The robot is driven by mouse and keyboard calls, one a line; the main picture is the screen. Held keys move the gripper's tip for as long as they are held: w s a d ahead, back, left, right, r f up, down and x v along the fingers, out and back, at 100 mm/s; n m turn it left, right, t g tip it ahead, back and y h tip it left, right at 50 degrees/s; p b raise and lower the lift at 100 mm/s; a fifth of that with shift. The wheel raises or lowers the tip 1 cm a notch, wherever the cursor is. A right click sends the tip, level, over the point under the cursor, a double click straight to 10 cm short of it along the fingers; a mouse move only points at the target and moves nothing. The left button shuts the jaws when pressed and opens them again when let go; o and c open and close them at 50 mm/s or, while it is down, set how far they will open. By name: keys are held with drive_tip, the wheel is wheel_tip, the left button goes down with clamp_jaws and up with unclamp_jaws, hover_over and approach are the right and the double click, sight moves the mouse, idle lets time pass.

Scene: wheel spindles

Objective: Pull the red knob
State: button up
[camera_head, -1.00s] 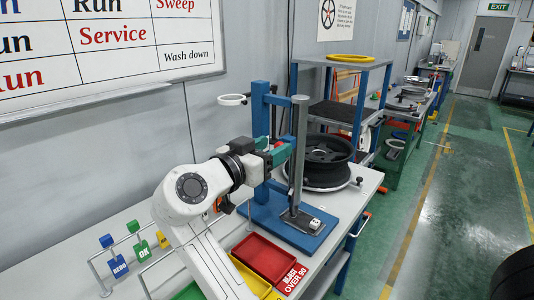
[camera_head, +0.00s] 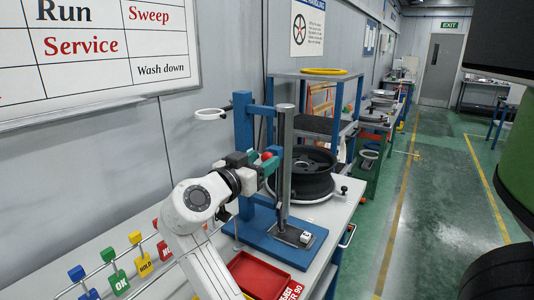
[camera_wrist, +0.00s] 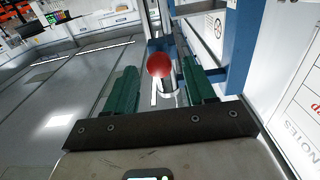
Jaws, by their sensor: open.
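The red knob (camera_wrist: 159,65) is a round ball in the wrist view, just beyond my open fingertips and roughly between their lines. My gripper (camera_wrist: 160,82) has two green fingers spread apart with nothing between them. In the head view the red knob (camera_head: 267,156) shows beside the green fingers of my gripper (camera_head: 262,164), in front of the blue upright (camera_head: 243,150) and left of the grey column (camera_head: 285,150). The fingers partly cover the knob there. I cannot tell whether any finger touches it.
The fixture stands on a blue base plate (camera_head: 258,240) on the bench. A black wheel rim (camera_head: 305,175) sits close behind the column. A red tray (camera_head: 258,277) and tag stands (camera_head: 143,262) are at the front.

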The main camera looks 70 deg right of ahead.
sight(265, 159)
drive_tip(key=shift+x, duration=1.7)
drive_tip(key=shift+c, duration=0.4)
clamp_jaws()
